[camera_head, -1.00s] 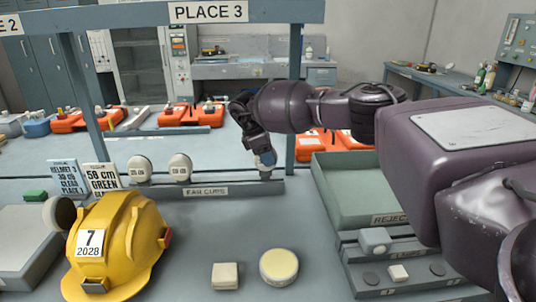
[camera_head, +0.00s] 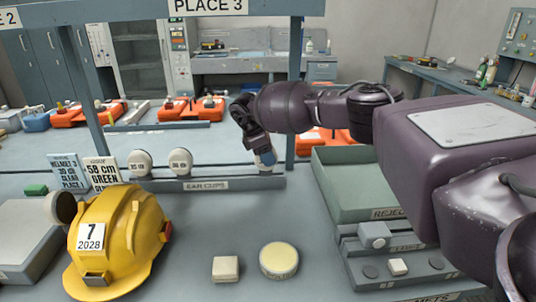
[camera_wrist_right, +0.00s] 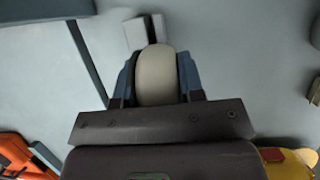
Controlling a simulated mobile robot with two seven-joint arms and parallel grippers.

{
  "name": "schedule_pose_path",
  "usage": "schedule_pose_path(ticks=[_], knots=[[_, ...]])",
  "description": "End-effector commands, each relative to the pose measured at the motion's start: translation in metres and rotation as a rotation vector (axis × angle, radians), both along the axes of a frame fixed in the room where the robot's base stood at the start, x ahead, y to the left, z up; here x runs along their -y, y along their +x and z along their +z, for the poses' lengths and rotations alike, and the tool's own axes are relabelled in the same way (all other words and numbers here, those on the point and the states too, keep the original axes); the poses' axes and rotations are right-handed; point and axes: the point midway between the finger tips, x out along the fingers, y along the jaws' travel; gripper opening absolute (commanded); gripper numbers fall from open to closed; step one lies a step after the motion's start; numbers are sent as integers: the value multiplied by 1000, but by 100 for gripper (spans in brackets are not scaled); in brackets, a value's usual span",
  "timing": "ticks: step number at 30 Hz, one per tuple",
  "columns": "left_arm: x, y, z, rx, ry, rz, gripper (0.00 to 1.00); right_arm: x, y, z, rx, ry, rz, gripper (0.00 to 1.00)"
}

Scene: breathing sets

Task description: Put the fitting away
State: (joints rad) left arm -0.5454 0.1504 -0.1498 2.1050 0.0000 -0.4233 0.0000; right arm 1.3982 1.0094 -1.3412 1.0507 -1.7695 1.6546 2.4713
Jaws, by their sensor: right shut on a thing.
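My right gripper (camera_head: 266,160) is at the right end of the rack labelled EAR CUPS (camera_head: 232,184), with its fingers pointing down at the rack. In the right wrist view it is shut on a cream, rounded fitting (camera_wrist_right: 156,76) that looks like an ear cup. In the head view the fitting is mostly hidden, and I cannot tell whether it touches the rack. Two similar ear cups, a left one (camera_head: 139,160) and a right one (camera_head: 180,161), stand at the rack's left part. My left gripper is not in view.
A yellow helmet (camera_head: 118,237), a square cream block (camera_head: 225,268) and a round pale-yellow piece (camera_head: 278,259) are in front. The green REJECT tray (camera_head: 340,203) is right of the rack. A blue-grey post (camera_head: 293,90) rises close to the gripper.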

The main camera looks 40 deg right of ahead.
Motion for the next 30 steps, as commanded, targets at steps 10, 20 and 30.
schedule_pose_path(ticks=[10,20,30], knots=[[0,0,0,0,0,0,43,0,0,-1,0,0,0,65],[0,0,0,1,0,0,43,0,0,-1,0,0,0,65],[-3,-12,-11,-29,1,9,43,-17,10,47,6,1,1,65]])
